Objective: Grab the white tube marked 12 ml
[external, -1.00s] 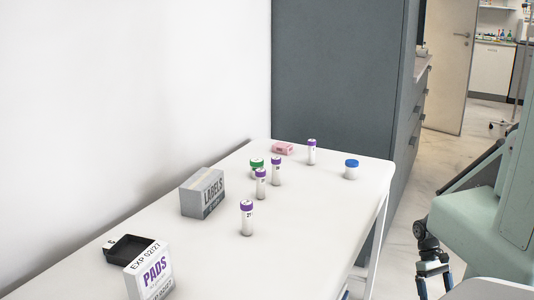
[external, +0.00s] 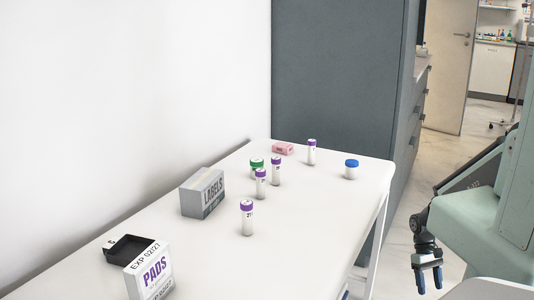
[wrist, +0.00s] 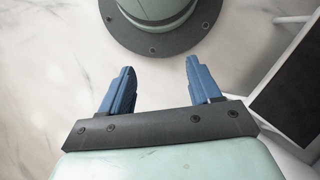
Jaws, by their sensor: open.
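Several white tubes with purple caps stand upright on the white table (external: 205,265) in the external view. One tube (external: 247,218) is nearest the camera, one (external: 261,184) and another (external: 275,172) stand close together mid-table, and one (external: 311,152) is farther back. Their printed marks are too small to read surely, so I cannot tell which is marked 12 ml. My gripper (external: 430,281) is open and empty, off the table's right side and low. Its two blue fingers also show apart in the wrist view (wrist: 158,82), over the floor.
A green-capped jar (external: 257,165) stands behind the middle tubes, partly hidden. A grey labels box (external: 203,193), pads box (external: 149,272), black tray (external: 122,250), pink box (external: 283,148) and blue-capped jar (external: 351,170) share the table. A grey cabinet (external: 335,75) stands behind.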

